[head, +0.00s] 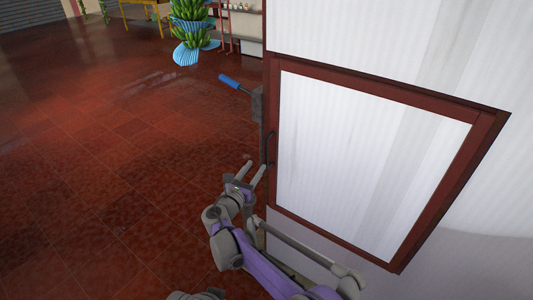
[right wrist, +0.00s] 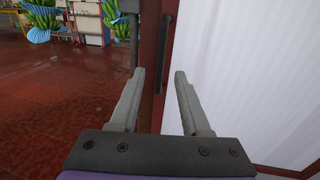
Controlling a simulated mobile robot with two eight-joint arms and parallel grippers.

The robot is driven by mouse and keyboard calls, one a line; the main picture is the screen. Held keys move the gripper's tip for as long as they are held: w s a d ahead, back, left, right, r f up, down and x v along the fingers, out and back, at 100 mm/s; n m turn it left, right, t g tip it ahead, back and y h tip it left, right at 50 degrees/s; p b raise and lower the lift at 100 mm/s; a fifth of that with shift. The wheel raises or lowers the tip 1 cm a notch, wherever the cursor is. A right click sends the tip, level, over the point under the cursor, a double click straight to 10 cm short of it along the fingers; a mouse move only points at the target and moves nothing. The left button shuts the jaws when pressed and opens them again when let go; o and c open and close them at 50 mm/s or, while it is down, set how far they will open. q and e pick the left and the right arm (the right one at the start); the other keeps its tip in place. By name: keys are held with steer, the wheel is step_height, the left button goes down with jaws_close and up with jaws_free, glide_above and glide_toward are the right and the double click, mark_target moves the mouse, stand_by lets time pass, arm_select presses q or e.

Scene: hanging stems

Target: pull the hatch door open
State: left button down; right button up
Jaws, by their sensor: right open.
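The hatch door (head: 370,145) is a white ribbed panel in a dark red frame, on the right of the head view. It looks shut against the white wall. A thin dark handle (head: 270,150) stands upright on its left frame edge. The handle also shows in the right wrist view (right wrist: 165,52), ahead of the jaws. My right gripper (head: 256,165) is open and empty, just below and left of the handle. In the right wrist view its fingertips (right wrist: 160,72) are spread, with the handle seen between them and apparently beyond them. My left gripper is not in view.
A lever with a blue grip (head: 229,81) juts out left from a dark bracket (head: 257,103) at the wall's edge, above my right gripper. Green banana bunches with blue covers (head: 190,25) hang at the back. The red tiled floor (head: 100,170) on the left is clear.

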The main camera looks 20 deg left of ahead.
mark_target(266, 153)
steer(key=w, duration=0.3)
steer(key=w+d, duration=0.1)
steer(key=w, duration=0.2)
steer(key=w+p, duration=0.1)
steer(key=w, duration=0.2)
steer(key=shift+w+d, duration=0.3)
steer(key=shift+w, duration=0.05)
jaws_close()
stand_by(0.9)
